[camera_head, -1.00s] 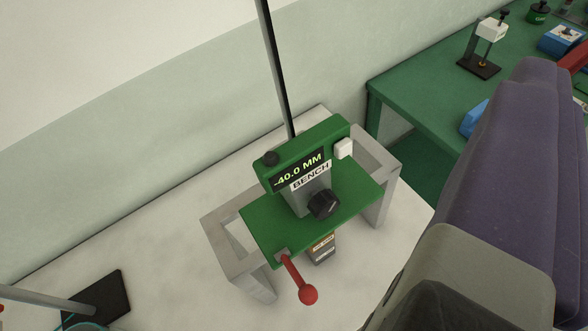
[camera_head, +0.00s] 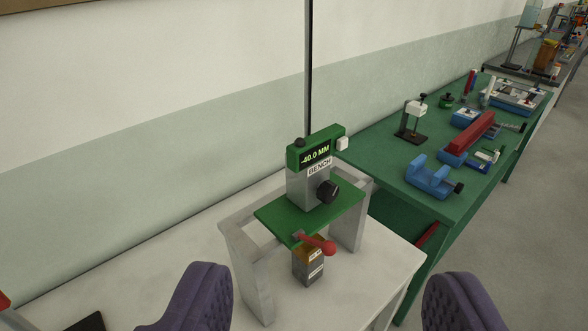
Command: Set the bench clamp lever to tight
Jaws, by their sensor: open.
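The bench clamp lever (camera_head: 318,243) is a red arm with a round red ball end. It is pivoted at the front edge of a green plate (camera_head: 325,212) and points to the right in the picture. The plate carries a grey post labelled BENCH, a black knob (camera_head: 327,191) and a green display head (camera_head: 316,153) reading -40.0 MM. My gripper (camera_head: 328,300) shows as two purple padded fingers at the bottom of the view, wide apart and empty. The lever lies above and beyond the gap between them, apparently untouched.
A grey frame (camera_head: 248,275) holds the plate over a white table (camera_head: 190,262). A small labelled block (camera_head: 308,266) sits under the plate. A green table (camera_head: 400,200) with several instruments stands at right, including a blue clamp (camera_head: 430,178).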

